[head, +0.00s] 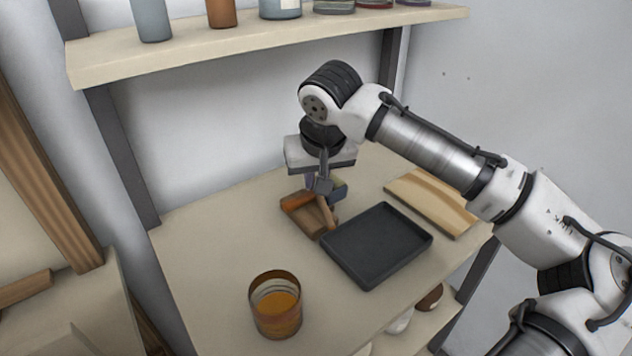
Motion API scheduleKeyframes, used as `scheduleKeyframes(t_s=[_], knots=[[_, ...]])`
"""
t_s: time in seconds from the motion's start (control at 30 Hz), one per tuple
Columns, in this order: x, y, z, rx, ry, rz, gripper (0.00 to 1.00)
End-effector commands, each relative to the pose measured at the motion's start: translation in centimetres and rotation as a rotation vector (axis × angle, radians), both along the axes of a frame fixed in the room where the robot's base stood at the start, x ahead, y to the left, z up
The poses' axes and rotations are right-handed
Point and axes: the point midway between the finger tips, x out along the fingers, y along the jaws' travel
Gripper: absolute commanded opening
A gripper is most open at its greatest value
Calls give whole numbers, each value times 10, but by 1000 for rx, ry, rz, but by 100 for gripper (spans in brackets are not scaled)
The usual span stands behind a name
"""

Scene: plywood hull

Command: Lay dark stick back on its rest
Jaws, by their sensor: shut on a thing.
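My gripper (323,186) points down over the back middle of the table, at a small brown wooden holder that looks like the rest (297,224). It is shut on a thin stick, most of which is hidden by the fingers. A brown stick-like piece (328,212) shows just below the fingertips, tilted, at the holder's right side. I cannot tell if it is the dark stick or part of the holder. An orange-brown piece (297,201) lies along the holder's back. Whether the held stick touches the holder is unclear.
A black tray (378,247) lies right beside the holder. A wooden board (432,200) is behind it to the right. A glass with amber contents (276,309) stands at the front. A shelf (260,38) with jars hangs above. The table's left part is clear.

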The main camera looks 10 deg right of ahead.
Motion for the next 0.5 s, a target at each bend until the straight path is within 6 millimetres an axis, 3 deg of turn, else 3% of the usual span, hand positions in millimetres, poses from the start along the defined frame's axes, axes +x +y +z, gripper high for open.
scheduleKeyframes(t_s=[0.13, 0.5], knots=[[-1, 0, -17, -1, 1, 0, 0], [-1, 0, -23, 1, 0, 0, 0]])
